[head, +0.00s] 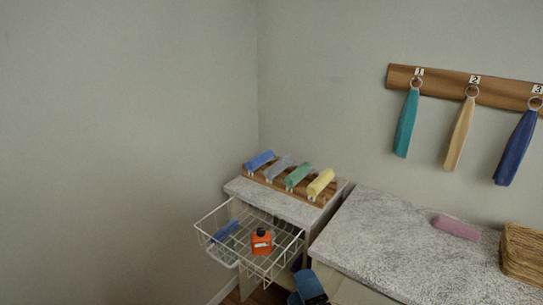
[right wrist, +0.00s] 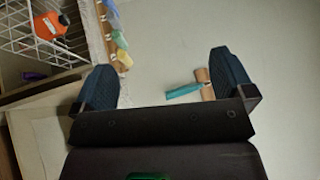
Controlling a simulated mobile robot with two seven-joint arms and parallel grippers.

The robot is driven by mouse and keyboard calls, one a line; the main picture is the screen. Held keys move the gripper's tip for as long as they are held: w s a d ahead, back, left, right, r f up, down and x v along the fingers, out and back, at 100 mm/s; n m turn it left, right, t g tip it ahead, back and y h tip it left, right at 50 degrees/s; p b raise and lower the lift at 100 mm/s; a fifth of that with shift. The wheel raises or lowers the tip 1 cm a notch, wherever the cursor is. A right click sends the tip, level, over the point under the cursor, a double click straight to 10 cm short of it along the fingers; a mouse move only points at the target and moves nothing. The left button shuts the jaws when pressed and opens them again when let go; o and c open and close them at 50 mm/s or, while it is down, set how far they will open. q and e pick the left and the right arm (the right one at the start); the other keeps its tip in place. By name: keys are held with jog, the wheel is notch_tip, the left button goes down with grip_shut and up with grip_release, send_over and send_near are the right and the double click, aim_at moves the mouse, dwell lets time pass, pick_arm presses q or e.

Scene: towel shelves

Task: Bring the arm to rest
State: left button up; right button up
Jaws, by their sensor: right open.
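My right gripper (head: 308,286) shows at the bottom edge of the head view, below the wire basket and in front of the counter. In the right wrist view its two dark fingers (right wrist: 170,68) stand wide apart with nothing between them. It is open and empty. Most of my right arm is out of the head view. My left gripper is not in view.
A wire basket (head: 207,220) juts out, holding an orange bottle (head: 262,243) and a blue item (head: 225,231). Rolled towels lie on a wooden rack (head: 258,178). A pink towel (head: 456,227) and wicker basket (head: 522,253) sit on the counter (head: 375,235). Towels hang from a wall board (head: 445,83).

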pick_arm(q)
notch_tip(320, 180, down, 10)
jog(key=b, duration=0.8)
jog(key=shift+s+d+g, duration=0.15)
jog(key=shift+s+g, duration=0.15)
pick_arm(e)
jog(key=s+d+f+n+g+h, duration=0.2)
jog(key=d+f+n, duration=0.3)
jog(key=f, duration=0.5)
jog(key=s+d+f+n+g+h, duration=0.2)
jog(key=s+d+f+n, duration=0.3)
jog(key=d+f, duration=0.4)
jog(key=s+d+f+n+g+h, duration=0.3)
jog(key=d+f, duration=0.4)
jog(key=f, duration=0.5)
jog(key=shift+s+d+n+g, duration=0.35)
jog(key=shift+s+n+g, duration=0.4)
jog(key=shift+n, duration=0.25)
